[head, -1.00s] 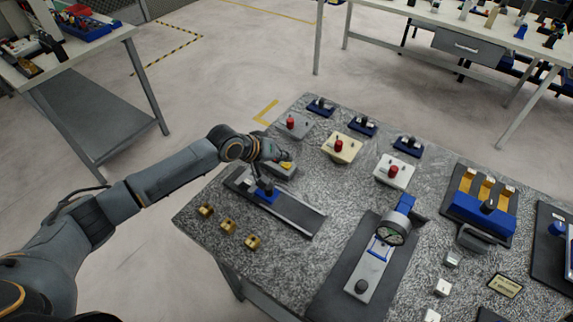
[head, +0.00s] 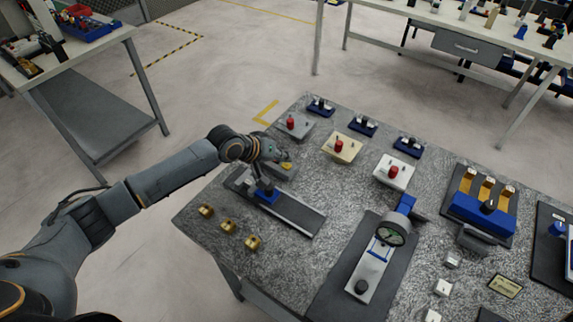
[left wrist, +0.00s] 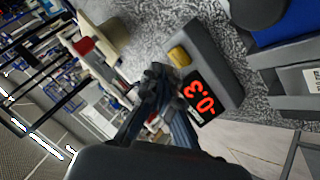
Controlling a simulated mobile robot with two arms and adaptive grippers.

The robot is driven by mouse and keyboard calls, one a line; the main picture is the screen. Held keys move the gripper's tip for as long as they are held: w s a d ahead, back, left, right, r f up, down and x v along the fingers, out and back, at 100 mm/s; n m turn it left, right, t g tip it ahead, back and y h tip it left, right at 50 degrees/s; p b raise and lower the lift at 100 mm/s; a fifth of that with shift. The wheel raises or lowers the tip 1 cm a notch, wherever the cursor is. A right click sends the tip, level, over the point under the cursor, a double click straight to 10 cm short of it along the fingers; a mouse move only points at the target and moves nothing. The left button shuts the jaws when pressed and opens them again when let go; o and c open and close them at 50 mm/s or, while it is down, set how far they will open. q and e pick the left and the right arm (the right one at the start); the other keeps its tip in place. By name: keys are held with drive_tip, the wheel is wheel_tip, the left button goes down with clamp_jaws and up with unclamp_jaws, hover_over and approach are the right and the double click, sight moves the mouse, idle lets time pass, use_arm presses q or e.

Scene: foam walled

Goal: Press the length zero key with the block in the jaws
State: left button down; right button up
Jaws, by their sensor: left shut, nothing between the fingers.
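My left gripper (head: 285,157) is shut and empty at the grey readout box behind the dark slide gauge (head: 300,216). In the left wrist view its closed fingertips (left wrist: 160,77) are beside the yellow key (left wrist: 179,57) on the readout box (left wrist: 222,63); I cannot tell whether they touch it. The red display (left wrist: 200,96) is lit, turned in the view, with digits that look like 0.3. The blue slider (head: 267,192) sits on the gauge rail. My arm partly covers the gauge's far end, and no block between its jaws can be made out. My right gripper is not in view.
Several brass blocks (head: 228,227) lie in front of the gauge. Boxes with red knobs (head: 339,146) stand behind it. A dial gauge stand (head: 391,233) is to the right. The speckled tabletop (head: 325,190) between them is clear.

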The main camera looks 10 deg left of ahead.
sight(283, 167)
use_arm(q)
drive_tip(key=shift+f, duration=0.1)
drive_tip(key=shift+f, duration=0.3)
drive_tip(key=shift+f, duration=0.5)
idle(0.6)
drive_tip(key=shift+r, duration=0.1)
drive_tip(key=shift+r+p, duration=0.75)
drive_tip(key=shift+r, duration=0.05)
drive_tip(key=shift+r, duration=0.1)
wheel_tip(283, 167, up, 5)
drive_tip(key=p, duration=0.5)
idle(0.8)
